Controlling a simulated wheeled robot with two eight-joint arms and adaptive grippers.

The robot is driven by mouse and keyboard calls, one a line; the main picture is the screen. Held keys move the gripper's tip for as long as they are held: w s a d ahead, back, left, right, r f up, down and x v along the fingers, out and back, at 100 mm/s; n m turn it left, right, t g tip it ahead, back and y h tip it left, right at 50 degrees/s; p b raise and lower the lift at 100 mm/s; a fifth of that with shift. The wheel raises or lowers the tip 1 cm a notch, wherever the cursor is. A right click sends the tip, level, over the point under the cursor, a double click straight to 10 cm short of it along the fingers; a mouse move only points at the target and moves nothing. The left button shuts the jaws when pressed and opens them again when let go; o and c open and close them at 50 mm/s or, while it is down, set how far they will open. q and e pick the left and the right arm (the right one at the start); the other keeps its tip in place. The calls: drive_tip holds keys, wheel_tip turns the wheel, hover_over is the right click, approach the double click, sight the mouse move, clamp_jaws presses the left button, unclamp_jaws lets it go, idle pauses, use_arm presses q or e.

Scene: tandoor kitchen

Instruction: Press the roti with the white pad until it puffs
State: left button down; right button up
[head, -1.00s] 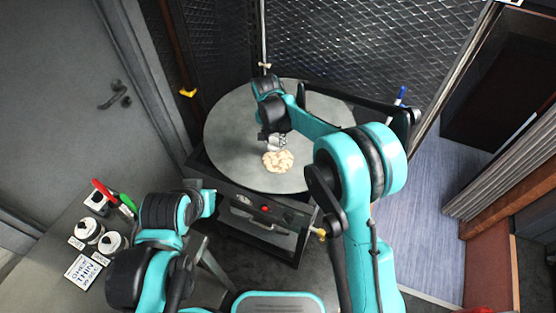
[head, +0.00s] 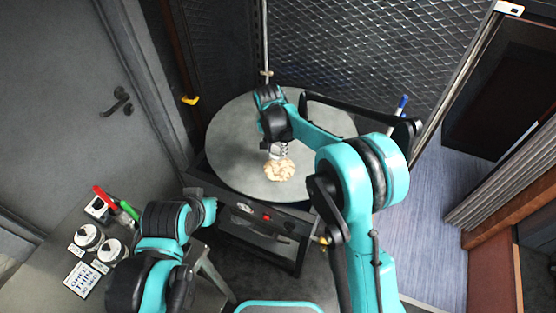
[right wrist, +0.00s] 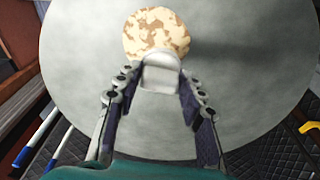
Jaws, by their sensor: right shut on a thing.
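The roti (head: 278,168) is round and pale with brown patches, and lies on the round grey griddle (head: 230,160) near its front edge. It also shows in the right wrist view (right wrist: 155,32). My right gripper (head: 277,150) is over the griddle, at the back edge of the roti. In the right wrist view its fingers are shut on the white pad (right wrist: 161,73), which overlaps the near edge of the roti. I cannot tell whether the pad touches the roti. In the head view the pad is mostly hidden by the gripper. My left arm is at the lower left; its fingertips are not visible.
A mesh wall (head: 370,60) stands behind the griddle. Open floor (head: 405,230) lies to the right.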

drive_tip(key=shift+s+d+f+b, duration=0.15)
drive_tip(key=shift+d+f+b, duration=0.2)
drive_tip(key=shift+f+b, duration=0.5)
drive_tip(key=shift+s+d+f+b, duration=0.15)
drive_tip(key=shift+d+f+b, duration=0.3)
drive_tip(key=shift+f, duration=0.55)
drive_tip(key=shift+s+d+f+b, duration=0.15)
drive_tip(key=shift+d+f+b, duration=0.1)
drive_tip(key=shift+f+b, duration=0.65)
drive_tip(key=shift+f+b, duration=0.3)
drive_tip(key=shift+f, duration=0.3)
drive_tip(key=shift+r, duration=0.1)
drive_tip(key=shift+r+p, duration=2.25)
drive_tip(key=shift+r, duration=1.2)
drive_tip(key=shift+c, duration=0.2)
drive_tip(key=shift+s+f, duration=0.1)
